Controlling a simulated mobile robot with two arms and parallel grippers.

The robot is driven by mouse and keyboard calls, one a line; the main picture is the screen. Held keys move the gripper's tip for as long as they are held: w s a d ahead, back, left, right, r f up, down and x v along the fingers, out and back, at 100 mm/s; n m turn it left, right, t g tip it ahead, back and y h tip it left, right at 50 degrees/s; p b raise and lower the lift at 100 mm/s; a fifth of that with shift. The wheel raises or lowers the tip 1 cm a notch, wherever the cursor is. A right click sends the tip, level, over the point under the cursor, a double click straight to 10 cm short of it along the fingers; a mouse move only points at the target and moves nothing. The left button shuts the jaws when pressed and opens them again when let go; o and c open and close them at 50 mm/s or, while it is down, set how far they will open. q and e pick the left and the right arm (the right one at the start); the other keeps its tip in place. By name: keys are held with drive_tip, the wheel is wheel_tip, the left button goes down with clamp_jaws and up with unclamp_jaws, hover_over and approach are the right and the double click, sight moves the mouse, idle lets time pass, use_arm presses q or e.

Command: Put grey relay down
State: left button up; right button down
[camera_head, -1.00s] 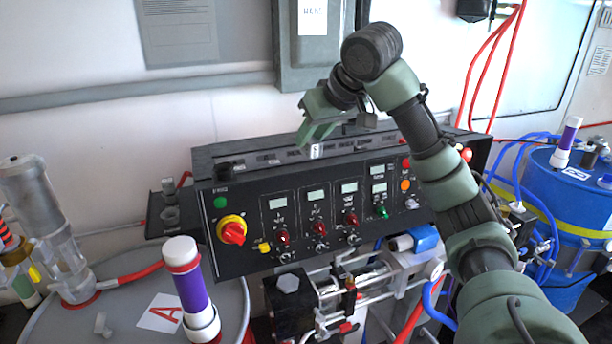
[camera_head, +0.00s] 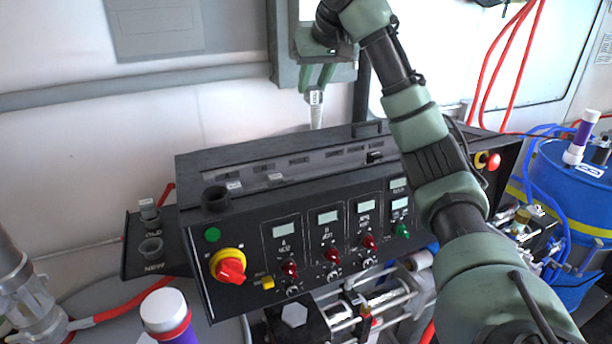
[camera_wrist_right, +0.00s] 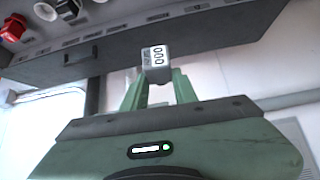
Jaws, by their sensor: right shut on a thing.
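My right gripper (camera_head: 317,80) is shut on the grey relay (camera_head: 316,99), a small pale block with dark marking. It hangs upright in the air above the back of the black control panel (camera_head: 300,225), clear of it, with a pale part below the block. In the right wrist view the relay (camera_wrist_right: 156,64) sits between the green fingertips (camera_wrist_right: 157,84). A side tray (camera_head: 135,262) at the panel's left has two round holders, OLD (camera_head: 149,210) and NEW (camera_head: 152,248). OLD seems to hold something grey; NEW looks empty. My left gripper is not in view.
Two grey relays (camera_head: 234,186) (camera_head: 277,179) and a black piece (camera_head: 375,157) sit in the panel's top row. A black round cup (camera_head: 215,198) stands at its left corner. A grey wall box (camera_head: 285,50) is behind my gripper. Space above the tray is free.

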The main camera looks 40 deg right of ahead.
drive_tip(key=f, duration=0.6)
drive_tip(key=s+f, duration=0.1)
drive_tip(key=f, duration=0.5)
drive_tip(key=f+p, duration=0.1)
drive_tip(key=f, duration=0.5)
drive_tip(key=shift+s+a+f, duration=0.15)
drive_tip(key=shift+a, duration=0.1)
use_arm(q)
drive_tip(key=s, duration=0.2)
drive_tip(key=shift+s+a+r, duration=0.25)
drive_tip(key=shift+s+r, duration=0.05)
use_arm(e)
drive_tip(key=shift+f, duration=0.35)
drive_tip(key=shift+f, duration=0.35)
drive_tip(key=c, duration=1.1)
unclamp_jaws()
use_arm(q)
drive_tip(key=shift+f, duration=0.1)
use_arm(e)
drive_tip(key=shift+r, duration=0.15)
